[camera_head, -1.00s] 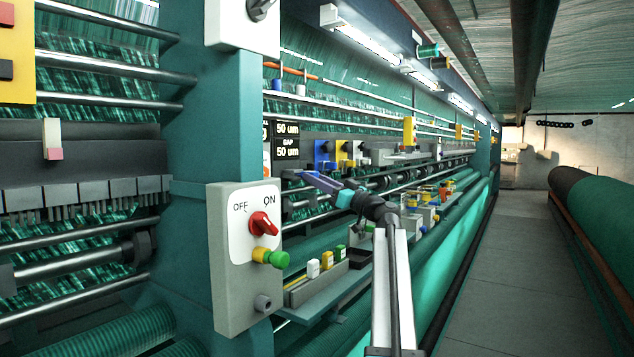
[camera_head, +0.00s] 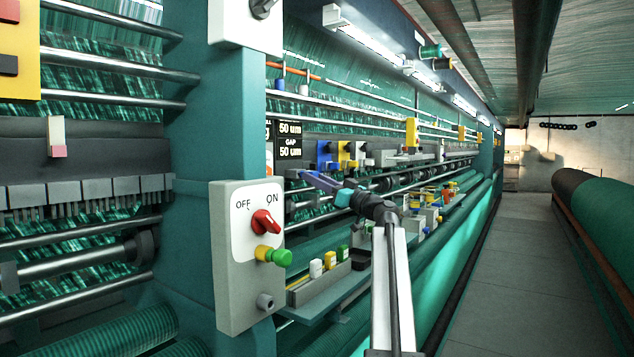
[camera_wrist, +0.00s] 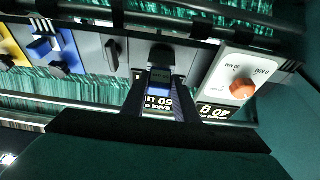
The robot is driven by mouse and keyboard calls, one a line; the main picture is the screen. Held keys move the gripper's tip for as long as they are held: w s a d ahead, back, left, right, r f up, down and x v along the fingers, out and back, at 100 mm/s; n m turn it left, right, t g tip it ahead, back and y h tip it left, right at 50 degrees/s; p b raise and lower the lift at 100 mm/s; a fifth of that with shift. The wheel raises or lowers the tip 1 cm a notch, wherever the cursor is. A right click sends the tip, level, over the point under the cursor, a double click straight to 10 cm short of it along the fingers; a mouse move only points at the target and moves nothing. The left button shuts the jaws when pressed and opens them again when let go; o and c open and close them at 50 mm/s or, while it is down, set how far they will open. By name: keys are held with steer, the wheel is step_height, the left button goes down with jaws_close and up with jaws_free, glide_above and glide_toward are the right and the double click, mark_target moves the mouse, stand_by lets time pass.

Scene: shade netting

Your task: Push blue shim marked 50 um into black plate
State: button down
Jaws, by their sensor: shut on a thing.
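My gripper (camera_wrist: 160,98) shows in the wrist view with its two dark fingers closed on a small blue shim (camera_wrist: 160,86). The marking on the shim is too small to read. Just beyond the shim is a black plate (camera_wrist: 162,54) on a grey panel; the shim's far end is at or very near it, and I cannot tell whether it has entered. In the head view my gripper (camera_head: 318,182) reaches left toward the machine front, its purple fingers level. The shim and plate cannot be made out there.
A grey box with a red knob (camera_head: 266,222) stands near at left. A ledge (camera_head: 322,292) with small coloured blocks lies below my arm. Blue and yellow panels (camera_wrist: 60,45) and a white panel with an orange knob (camera_wrist: 243,89) flank the plate. The aisle at right is clear.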

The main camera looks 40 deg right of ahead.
steer(key=shift+w, duration=0.3)
steer(key=c, duration=1.3)
jaws_free()
steer(key=shift+a, duration=0.1)
steer(key=b+v, duration=0.2)
steer(key=v, duration=1.2)
steer(key=shift+b, duration=0.35)
steer(key=shift+r, duration=0.15)
steer(key=shift+s, duration=0.1)
